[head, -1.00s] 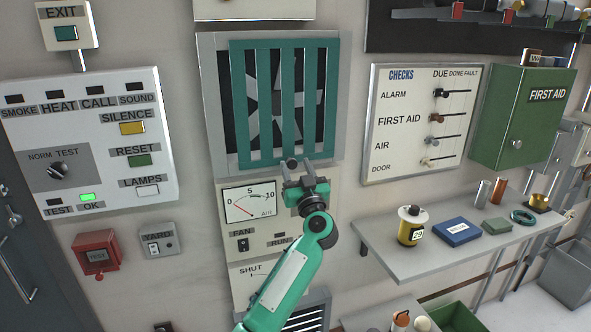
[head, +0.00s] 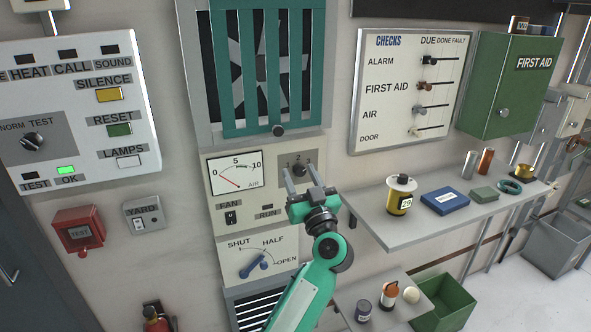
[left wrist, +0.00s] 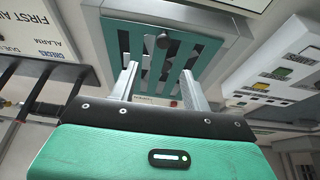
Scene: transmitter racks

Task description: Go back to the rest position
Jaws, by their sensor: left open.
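My left gripper (head: 302,178) is open and empty. Its fingers point up in front of the fan panel (head: 230,207), just below a small rotary knob (head: 298,170) marked with numbers. In the left wrist view its two fingers (left wrist: 160,88) stand apart with nothing between them, and the green slatted fan grille (left wrist: 160,60) shows beyond. In the head view the grille (head: 266,70) is above the gripper, with a dark knob (head: 278,130) at its lower edge. I cannot tell the exact gap to the wall. My right gripper is not in view.
A wall shelf (head: 400,232) with a yellow canister (head: 401,196) and a blue box (head: 445,201) is to the right. A lower shelf (head: 370,318) and a green bin (head: 445,300) are beneath. The SHUT/HALF/OPEN lever (head: 254,266) is left of my forearm.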

